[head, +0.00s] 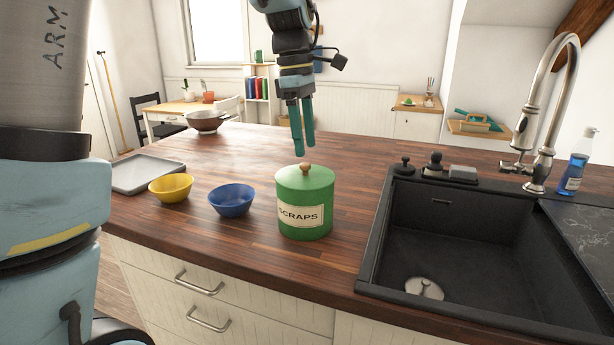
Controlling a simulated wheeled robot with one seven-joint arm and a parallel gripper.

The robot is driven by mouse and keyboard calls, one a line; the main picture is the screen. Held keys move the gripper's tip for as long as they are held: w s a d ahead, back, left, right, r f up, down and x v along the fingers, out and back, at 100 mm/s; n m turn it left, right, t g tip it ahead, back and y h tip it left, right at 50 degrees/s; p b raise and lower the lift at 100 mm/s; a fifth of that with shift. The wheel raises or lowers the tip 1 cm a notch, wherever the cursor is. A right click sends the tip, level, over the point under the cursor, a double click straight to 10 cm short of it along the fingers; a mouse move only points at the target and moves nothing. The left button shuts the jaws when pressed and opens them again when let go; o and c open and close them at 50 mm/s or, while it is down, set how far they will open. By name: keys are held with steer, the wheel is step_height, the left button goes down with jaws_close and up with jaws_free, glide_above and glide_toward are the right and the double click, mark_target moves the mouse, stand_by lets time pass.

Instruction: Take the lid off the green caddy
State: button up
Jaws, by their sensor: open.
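The green caddy (306,218) stands upright on the wooden counter, with a cream label reading "SCRAPS" on its front. Its green lid (290,177) is on top and has a round wooden knob (305,169). My gripper (303,152) points down above the caddy, its two teal fingers apart with a narrow gap between them. It is open and empty. The fingertips look just above the knob in the head view. I cannot tell the exact gap in depth.
A blue bowl (232,201) and a yellow bowl (171,188) stand left of the caddy, with a grey tray (146,173) beyond. A brown bowl (206,121) is further back. The black sink (450,240) with its tall faucet (546,120) lies to the right. The counter behind the caddy is clear.

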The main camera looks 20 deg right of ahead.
mark_target(304, 164)
steer(key=shift+w+f+p, duration=0.15)
steer(key=shift+f+p, duration=0.45)
steer(key=shift+f, duration=1.75)
jaws_close()
